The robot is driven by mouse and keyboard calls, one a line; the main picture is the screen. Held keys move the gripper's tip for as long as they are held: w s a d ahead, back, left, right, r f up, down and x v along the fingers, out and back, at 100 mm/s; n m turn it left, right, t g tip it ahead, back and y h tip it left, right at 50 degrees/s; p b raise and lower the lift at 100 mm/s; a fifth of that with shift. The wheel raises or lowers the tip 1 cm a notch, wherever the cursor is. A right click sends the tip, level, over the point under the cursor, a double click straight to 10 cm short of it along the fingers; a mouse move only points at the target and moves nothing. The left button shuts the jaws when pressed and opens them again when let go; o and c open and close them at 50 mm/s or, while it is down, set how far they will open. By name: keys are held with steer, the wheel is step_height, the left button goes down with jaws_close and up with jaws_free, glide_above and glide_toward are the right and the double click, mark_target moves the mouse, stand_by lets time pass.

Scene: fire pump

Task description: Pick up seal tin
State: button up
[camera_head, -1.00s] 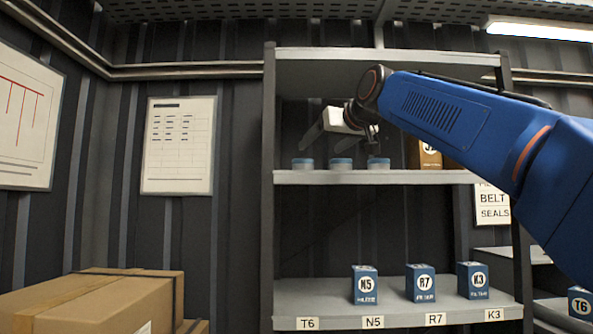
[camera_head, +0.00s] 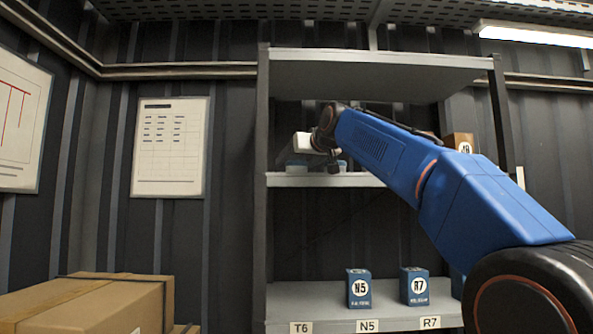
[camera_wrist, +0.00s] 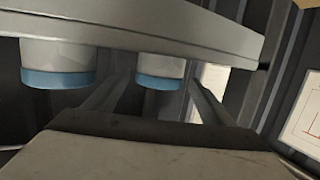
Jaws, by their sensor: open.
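Two seal tins, white with blue lids, show in the wrist view, which is upside down. One tin (camera_wrist: 160,70) lies ahead between my open fingers, and another tin (camera_wrist: 58,62) is left of them. In the head view my gripper (camera_head: 302,147) is at the upper shelf, in front of the tins. A tin (camera_head: 342,166) shows partly at its right there. The fingers (camera_wrist: 158,92) hold nothing. My arm hides the rest of the row in the head view.
The tins stand on the upper shelf board (camera_head: 320,181), under a top board (camera_head: 380,58). A brown box (camera_head: 459,142) stands farther right. Blue filter boxes N5 (camera_head: 358,289) and R7 (camera_head: 414,287) stand on the lower shelf. A cardboard carton (camera_head: 95,300) is at lower left.

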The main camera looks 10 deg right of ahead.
mark_target(292, 167)
steer(key=shift+f+x, duration=0.2)
steer(key=shift+x, duration=2.45)
steer(key=shift+d, duration=0.1)
steer(key=c, duration=1.2)
